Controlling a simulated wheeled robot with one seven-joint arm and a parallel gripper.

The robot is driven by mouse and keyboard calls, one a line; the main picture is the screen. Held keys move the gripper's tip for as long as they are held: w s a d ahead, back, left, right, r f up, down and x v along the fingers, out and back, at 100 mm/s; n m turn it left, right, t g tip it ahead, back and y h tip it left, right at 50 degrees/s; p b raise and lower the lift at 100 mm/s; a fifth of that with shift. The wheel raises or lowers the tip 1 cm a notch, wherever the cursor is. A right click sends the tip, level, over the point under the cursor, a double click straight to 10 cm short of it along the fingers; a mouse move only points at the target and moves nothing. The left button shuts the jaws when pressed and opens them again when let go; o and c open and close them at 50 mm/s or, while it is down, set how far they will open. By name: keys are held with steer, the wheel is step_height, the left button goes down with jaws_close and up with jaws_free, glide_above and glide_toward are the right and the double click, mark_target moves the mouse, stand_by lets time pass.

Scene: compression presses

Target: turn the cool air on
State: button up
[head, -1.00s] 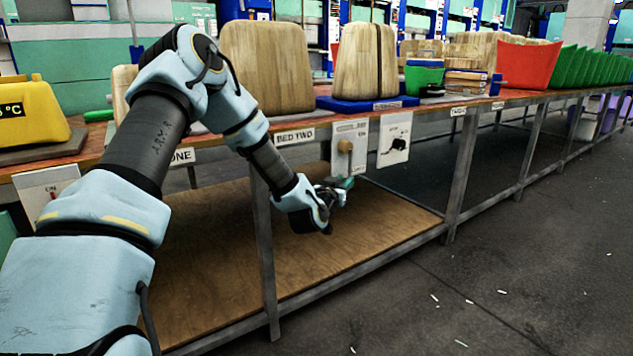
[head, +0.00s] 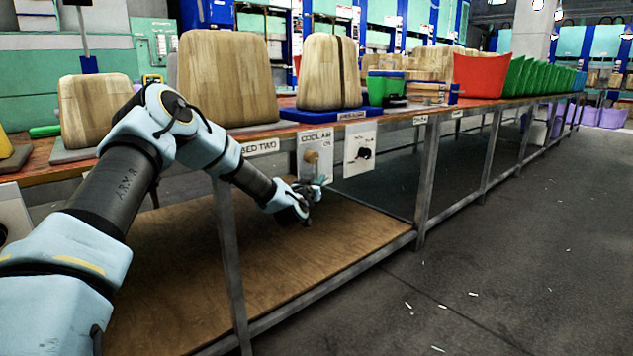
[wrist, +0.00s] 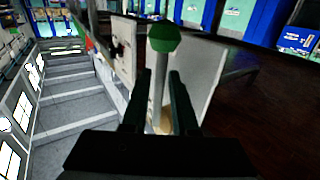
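The cool air panel (head: 312,142) is a pale plate labelled COOL AIR, hung on the bench's front edge right of the BED TWO label. It carries a round wood-coloured mount (head: 312,157). A lever with a green knob (head: 320,180) hangs low at the panel, close to my gripper (head: 312,192). In the wrist view the lever's green knob (wrist: 163,39) and pale stem (wrist: 158,85) stand between the two dark fingers of my gripper (wrist: 160,75). The fingers are apart, with narrow gaps beside the stem. Contact is not clear.
A second white sign (head: 360,150) hangs just right of the panel. The bench top (head: 70,173) bears wooden blocks (head: 228,80), a red bin (head: 482,78) and green bins. A metal leg (head: 232,260) and plywood shelf (head: 170,265) lie below. The floor (head: 500,260) at right is open.

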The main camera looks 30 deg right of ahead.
jaws_close()
stand_by(1.5)
